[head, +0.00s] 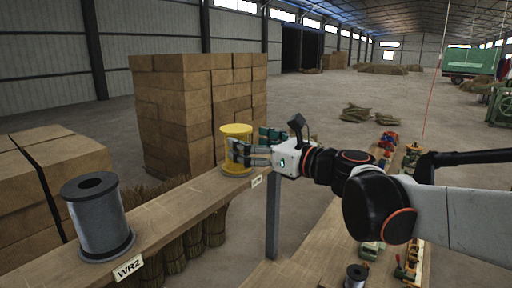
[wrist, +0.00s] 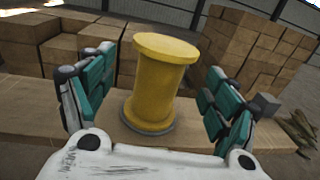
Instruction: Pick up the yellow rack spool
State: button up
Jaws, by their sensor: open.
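The yellow spool (head: 236,131) stands upright on the wooden rack board (head: 165,219) in the head view. In the wrist view the yellow spool (wrist: 158,85) stands between my fingers, on a grey base ring. My gripper (head: 250,150) reaches it from the right and is open. In the wrist view my gripper (wrist: 152,95) has one green-padded finger on each side of the spool, with a visible gap on both sides. The fingers hide part of the spool's middle in the head view.
A grey spool (head: 100,222) stands on the same board at the left, near a WR2 label (head: 129,267). Stacked brown bales (head: 190,110) rise behind the board. A bench (head: 385,262) with small items lies at the right. Bundled broom straw (head: 190,243) sits under the board.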

jog(key=shift+p+x, duration=0.7)
jog(key=shift+x, duration=2.05)
jog(key=shift+d+f, duration=0.1)
jog(key=shift+f, duration=0.05)
jog(key=c, duration=1.2)
